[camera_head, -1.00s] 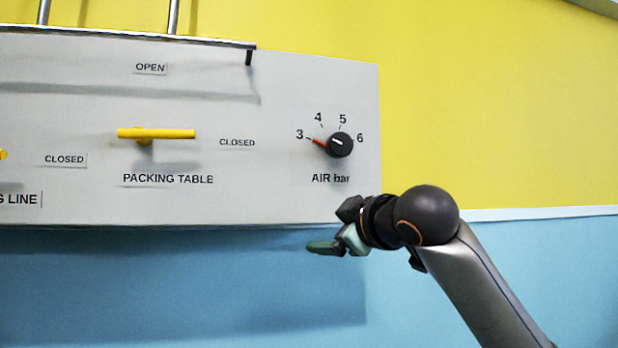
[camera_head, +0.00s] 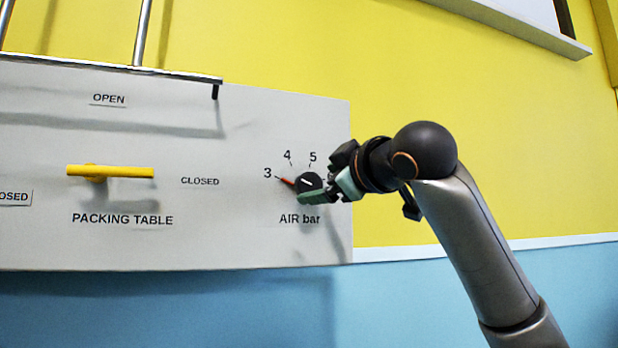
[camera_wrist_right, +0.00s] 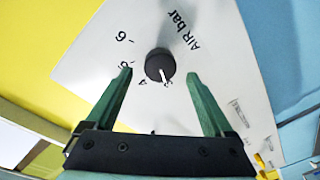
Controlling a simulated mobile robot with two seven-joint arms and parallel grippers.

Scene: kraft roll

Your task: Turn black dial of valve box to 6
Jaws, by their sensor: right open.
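The black dial (camera_head: 309,183) sits on the grey valve box panel (camera_head: 240,235), above the "AIR bar" label. Its white line points to the upper left, toward the 3, where a red mark (camera_head: 288,182) lies. The 6 is hidden behind my gripper in the head view but shows in the right wrist view. My right gripper (camera_head: 322,183) is open at the dial's right side. In the right wrist view the dial (camera_wrist_right: 160,65) appears between the two green fingertips, with a gap on each side. I cannot tell how far the tips are from the panel. My left gripper is out of view.
A yellow lever (camera_head: 110,172) labelled "PACKING TABLE" stands out from the panel left of the dial.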

